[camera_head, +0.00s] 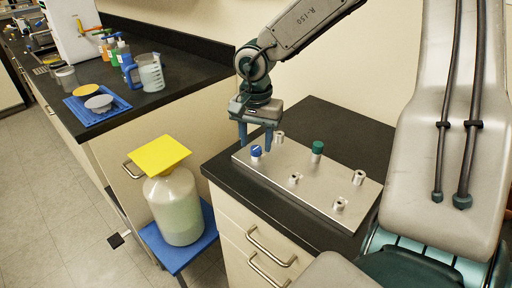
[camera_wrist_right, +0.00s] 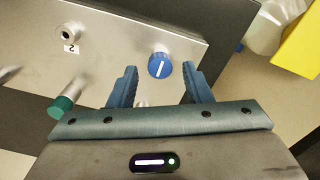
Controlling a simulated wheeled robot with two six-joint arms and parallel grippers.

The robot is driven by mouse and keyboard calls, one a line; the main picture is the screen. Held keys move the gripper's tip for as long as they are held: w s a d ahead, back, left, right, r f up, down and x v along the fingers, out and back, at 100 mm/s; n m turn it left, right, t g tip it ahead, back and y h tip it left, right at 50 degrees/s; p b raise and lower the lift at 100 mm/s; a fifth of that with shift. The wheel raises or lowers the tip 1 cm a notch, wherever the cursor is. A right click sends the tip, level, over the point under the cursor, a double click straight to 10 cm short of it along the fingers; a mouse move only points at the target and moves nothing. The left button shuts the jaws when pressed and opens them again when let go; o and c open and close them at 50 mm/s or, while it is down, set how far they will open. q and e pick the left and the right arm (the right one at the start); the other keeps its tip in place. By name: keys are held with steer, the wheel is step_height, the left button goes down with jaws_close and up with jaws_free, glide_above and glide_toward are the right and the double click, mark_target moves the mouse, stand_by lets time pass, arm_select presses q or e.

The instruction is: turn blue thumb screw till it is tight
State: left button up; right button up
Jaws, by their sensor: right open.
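The blue thumb screw (camera_head: 256,151) stands on the left part of a silver metal plate (camera_head: 265,174) on the black-topped cabinet. In the right wrist view the blue screw (camera_wrist_right: 160,66) shows its round head with a white line, between the two blue fingers. My right gripper (camera_head: 257,146) points down at the screw. Its fingers (camera_wrist_right: 159,85) are open, with a gap on both sides of the head. Whether the fingertips reach down beside the head is hard to tell. My left gripper is not in view.
A green-capped screw (camera_head: 317,149) stands on the plate, also in the right wrist view (camera_wrist_right: 61,106). Several silver posts (camera_head: 359,177) stand on the plate. A large bottle (camera_head: 174,206) under a yellow square (camera_head: 158,155) sits on a blue stool at left.

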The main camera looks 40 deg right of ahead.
mark_target(256, 148)
step_height(256, 148, up, 5)
steer(key=p, duration=0.3)
steer(key=shift+r, duration=0.15)
steer(key=shift+r, duration=0.25)
step_height(256, 148, up, 10)
steer(key=p, duration=0.3)
steer(key=shift+r, duration=0.15)
